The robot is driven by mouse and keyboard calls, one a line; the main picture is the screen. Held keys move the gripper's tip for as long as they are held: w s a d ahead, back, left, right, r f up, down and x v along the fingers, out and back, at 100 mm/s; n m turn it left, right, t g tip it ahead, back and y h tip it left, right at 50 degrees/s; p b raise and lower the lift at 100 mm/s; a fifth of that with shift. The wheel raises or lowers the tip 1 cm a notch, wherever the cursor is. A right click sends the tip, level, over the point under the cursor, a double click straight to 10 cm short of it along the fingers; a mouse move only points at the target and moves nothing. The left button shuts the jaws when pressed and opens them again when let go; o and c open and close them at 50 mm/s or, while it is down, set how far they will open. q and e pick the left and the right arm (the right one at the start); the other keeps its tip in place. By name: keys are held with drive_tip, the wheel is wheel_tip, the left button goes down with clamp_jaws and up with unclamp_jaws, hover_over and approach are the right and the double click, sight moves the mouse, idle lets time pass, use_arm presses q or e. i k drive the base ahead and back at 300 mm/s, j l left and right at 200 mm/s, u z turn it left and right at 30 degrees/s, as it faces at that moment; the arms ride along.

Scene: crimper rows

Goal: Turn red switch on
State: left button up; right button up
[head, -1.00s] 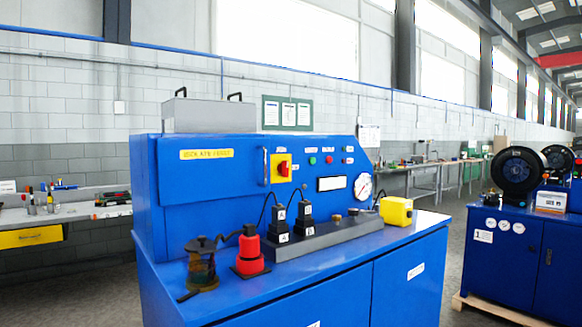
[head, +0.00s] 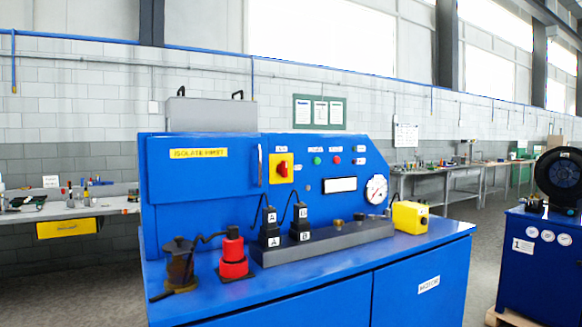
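The red switch (head: 282,169) is a red rotary knob on a yellow square plate, on the front panel of the blue machine (head: 200,225). It sits just right of the cabinet door's vertical handle (head: 260,165). The knob looks roughly upright, but its exact setting is too small to read. Neither of my grippers shows in the head view, so nothing of mine is seen near the switch.
On the machine's ledge stand a dark fitting (head: 180,265), a red cylinder (head: 233,255), two black connectors on a grey block (head: 340,238) and a yellow box (head: 410,217). A second blue machine (head: 540,268) stands at right. Grey floor (head: 470,265) shows between them.

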sight(282, 169)
drive_tip(key=i+l+u, duration=0.3)
drive_tip(key=l, duration=0.7)
drive_tip(key=i+l+u, duration=0.1)
drive_tip(key=l+u, duration=0.15)
drive_tip(key=l, duration=0.8)
drive_tip(key=l+u, duration=0.3)
drive_tip(key=l, duration=0.75)
drive_tip(key=i, duration=0.05)
